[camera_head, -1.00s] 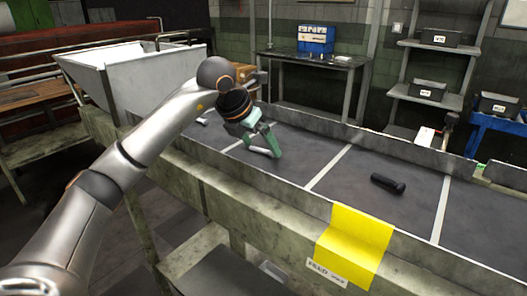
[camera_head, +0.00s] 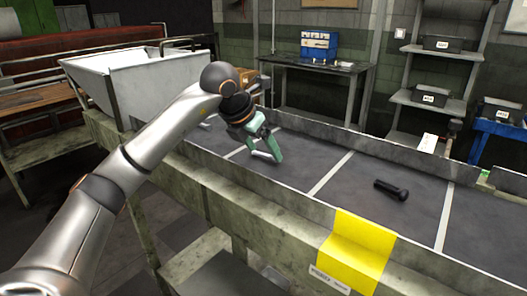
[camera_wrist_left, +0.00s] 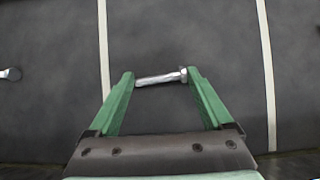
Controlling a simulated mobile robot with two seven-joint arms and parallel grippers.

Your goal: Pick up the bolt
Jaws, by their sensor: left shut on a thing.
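My left gripper (camera_head: 266,151) reaches down to the dark belt surface in the head view. In the left wrist view its green fingers (camera_wrist_left: 160,82) are shut on a silver bolt (camera_wrist_left: 156,78), which lies crosswise between the fingertips with its head at the right finger. Whether the bolt touches the belt, I cannot tell. My right gripper is not in view.
The belt (camera_head: 335,187) has pale cross lines and raised side walls. Another silver bolt (camera_wrist_left: 11,73) lies at the left in the wrist view. A pale hopper (camera_head: 135,75) stands behind my arm.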

